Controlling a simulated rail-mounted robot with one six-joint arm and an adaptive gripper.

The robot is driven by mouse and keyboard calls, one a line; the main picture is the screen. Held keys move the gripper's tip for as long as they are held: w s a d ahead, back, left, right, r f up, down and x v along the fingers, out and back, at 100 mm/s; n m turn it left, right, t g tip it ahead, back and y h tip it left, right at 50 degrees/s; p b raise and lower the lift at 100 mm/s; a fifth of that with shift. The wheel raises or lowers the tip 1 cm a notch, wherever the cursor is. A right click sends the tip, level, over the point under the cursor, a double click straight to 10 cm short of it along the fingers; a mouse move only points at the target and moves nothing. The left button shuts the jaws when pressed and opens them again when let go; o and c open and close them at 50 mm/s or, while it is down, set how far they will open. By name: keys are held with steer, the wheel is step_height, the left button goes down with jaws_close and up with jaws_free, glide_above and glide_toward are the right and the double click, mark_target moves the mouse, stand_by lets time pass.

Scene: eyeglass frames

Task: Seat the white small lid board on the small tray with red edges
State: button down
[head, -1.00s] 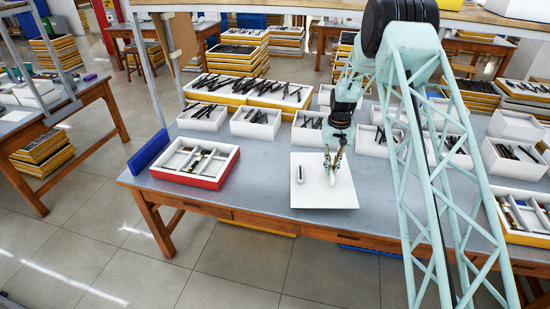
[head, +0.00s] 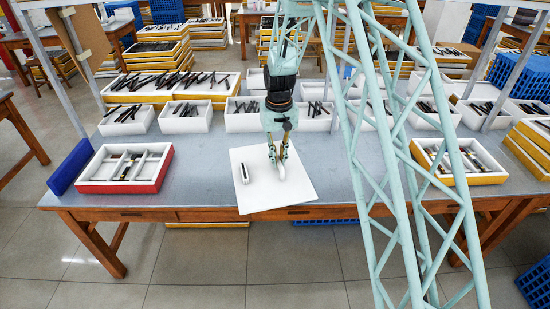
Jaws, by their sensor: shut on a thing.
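The white small lid board (head: 300,196) is a flat square panel with a dark-edged slot near its left side. It lies level or nearly so over the front middle of the table. Its front edge reaches the table's front edge in the picture. My gripper (head: 278,163) points down and is shut on the board right of its middle, at a pale oval part. Whether the board touches the table I cannot tell. The small tray with red edges (head: 121,188) sits on the table to the left, apart from the board. Its white compartments hold a few small items.
A blue upright panel (head: 70,167) stands beside the tray's left end. White boxes (head: 185,123) of dark eyeglass frames line the back. A yellow-edged tray (head: 480,180) is at the right. Bare grey tabletop (head: 202,165) lies between tray and board.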

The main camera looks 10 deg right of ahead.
steer(key=s, duration=0.2)
steer(key=s+r+b, duration=0.1)
steer(key=s, duration=0.4)
steer(key=shift+s+r, duration=0.1)
steer(key=shift+r, duration=0.25)
steer(key=shift+a, duration=0.15)
